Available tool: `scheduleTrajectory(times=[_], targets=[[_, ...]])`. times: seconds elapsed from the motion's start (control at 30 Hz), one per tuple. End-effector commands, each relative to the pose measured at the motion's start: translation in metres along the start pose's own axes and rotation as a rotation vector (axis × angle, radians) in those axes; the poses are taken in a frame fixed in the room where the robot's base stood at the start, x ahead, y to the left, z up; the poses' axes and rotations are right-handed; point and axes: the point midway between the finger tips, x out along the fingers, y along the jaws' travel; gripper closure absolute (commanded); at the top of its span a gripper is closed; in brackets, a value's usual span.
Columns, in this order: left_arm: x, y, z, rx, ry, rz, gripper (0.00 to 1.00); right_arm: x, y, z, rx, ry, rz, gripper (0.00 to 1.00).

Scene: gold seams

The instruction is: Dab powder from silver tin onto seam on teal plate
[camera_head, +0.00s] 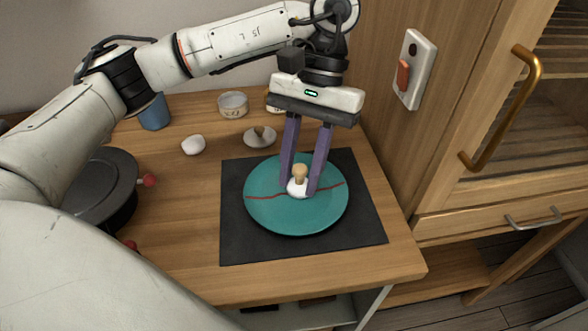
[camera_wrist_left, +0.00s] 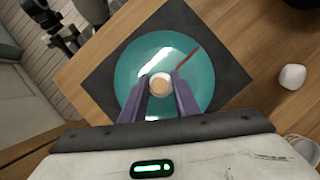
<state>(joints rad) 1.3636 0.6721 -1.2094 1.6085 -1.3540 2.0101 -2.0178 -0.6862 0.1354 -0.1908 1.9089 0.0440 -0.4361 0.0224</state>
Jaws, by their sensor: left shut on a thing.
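The teal plate (camera_head: 310,218) lies on a dark mat, with a red seam (camera_head: 262,198) running across it. My left gripper (camera_head: 300,190) points down over the plate's middle, its purple fingers shut on a dabber (camera_head: 300,173) with a wooden knob and white puff. The puff is at the seam; I cannot tell whether it touches the plate. The wrist view shows the dabber (camera_wrist_left: 160,86) between the fingers and part of the seam (camera_wrist_left: 188,57). A pale silvery tin (camera_head: 233,105) stands at the back; another container (camera_head: 271,104) is partly hidden behind my gripper.
A small dish (camera_head: 259,138) holding a small piece and a white rounded lump (camera_head: 193,145) sit behind the mat (camera_head: 245,249). A blue cup (camera_head: 154,113) and a dark round turntable (camera_head: 100,190) with red knobs are at left. A wooden cabinet (camera_head: 440,180) borders the right.

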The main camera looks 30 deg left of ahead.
Motion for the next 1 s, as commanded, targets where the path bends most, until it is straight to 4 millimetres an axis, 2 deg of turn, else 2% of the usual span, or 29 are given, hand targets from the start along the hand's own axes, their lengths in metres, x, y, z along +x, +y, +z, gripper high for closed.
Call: scheduleTrajectory(times=[0.17,0.7,1.0], targets=[[0.0,0.011,0.0,0.002,0.0,0.001,0.9,0.001,0.0,0.001,0.0,0.0,0.0,0.69],[-0.006,0.013,-0.017,0.0,0.0,0.001,0.9,0.001,0.0,0.001,0.0,0.0,0.0,0.69],[-0.002,0.018,-0.007,0.002,-0.002,0.0,0.9,0.003,0.0,0.003,0.0,0.0,0.0,0.69]])
